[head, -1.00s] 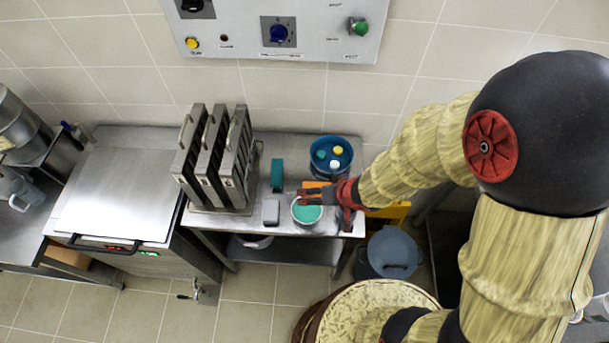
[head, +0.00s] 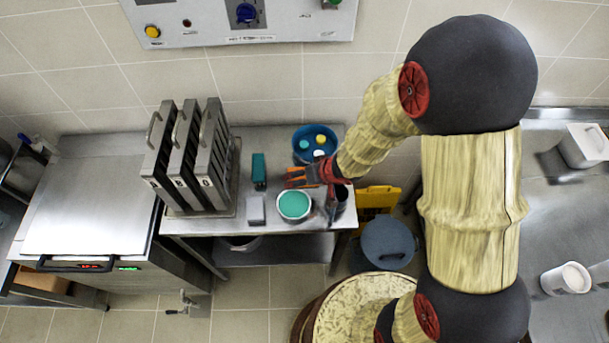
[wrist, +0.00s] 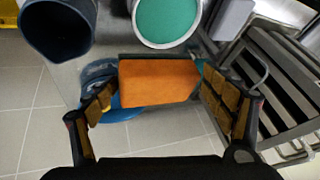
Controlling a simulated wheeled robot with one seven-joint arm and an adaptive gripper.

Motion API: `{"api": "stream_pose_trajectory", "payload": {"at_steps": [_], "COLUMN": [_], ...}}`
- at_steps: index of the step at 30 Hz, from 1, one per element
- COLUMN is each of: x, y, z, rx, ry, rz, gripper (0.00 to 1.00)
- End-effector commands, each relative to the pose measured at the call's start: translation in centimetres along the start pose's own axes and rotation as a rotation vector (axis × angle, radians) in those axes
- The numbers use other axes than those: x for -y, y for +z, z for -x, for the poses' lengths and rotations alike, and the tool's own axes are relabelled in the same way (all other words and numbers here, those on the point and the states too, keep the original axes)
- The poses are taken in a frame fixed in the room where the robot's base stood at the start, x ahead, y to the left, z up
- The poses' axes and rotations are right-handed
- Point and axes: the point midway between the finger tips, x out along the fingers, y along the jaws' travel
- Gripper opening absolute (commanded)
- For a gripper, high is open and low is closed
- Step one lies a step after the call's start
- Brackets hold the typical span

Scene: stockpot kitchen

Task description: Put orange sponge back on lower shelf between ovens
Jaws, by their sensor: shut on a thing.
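The orange sponge (wrist: 158,82) fills the space between my fingers in the wrist view. My gripper (wrist: 158,104) is shut on it. In the head view my gripper (head: 298,178) is over the upper steel tabletop, between the blue tub and the white bowl, and only a strip of the orange sponge (head: 296,183) shows. I cannot tell whether the sponge touches the tabletop. The lower shelf (head: 280,249) lies under this table, to the right of an oven-like steel unit (head: 95,210) with lit displays. The tabletop hides much of the shelf.
A white bowl with green contents (head: 294,206), a dark cup (head: 342,196), a grey block (head: 256,209) and a teal block (head: 259,170) surround my gripper. The blue tub (head: 300,149) stands behind. A bluish-grey bucket (head: 388,244) stands to the table's right.

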Motion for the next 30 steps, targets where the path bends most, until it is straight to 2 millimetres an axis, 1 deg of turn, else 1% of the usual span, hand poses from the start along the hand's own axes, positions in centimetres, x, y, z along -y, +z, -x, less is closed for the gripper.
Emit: {"api": "stream_pose_trajectory", "payload": {"at_steps": [1, 3, 6, 9, 12, 17, 20, 25, 27, 30], "x": [-0.7, -1.4, -2.4, -3.2, -3.6, -4.0, -4.4, -5.1, -5.2, -5.1], "y": [-0.7, -1.8, -1.8, -2.3, -2.6, -2.8, -3.0, -1.8, -1.6, -1.7], "z": [-1.0, -2.1, -4.5, -6.1, -7.0, -7.7, -8.6, -10.9, -11.3, -11.1], "rx": [0.0, 0.0, 0.002, 0.001, 0.0, 0.001, 0.0, 0.0, 0.0, -0.001], "ry": [0.001, 0.001, 0.001, 0.001, 0.001, 0.0, 0.0, 0.0, 0.0, 0.0], "rz": [-0.002, -0.002, -0.002, -0.001, -0.001, -0.001, -0.002, 0.0, -0.001, -0.001], "gripper": [0.59, 0.59, 0.59, 0.59, 0.59, 0.59, 0.59, 0.59, 0.59, 0.59]}}
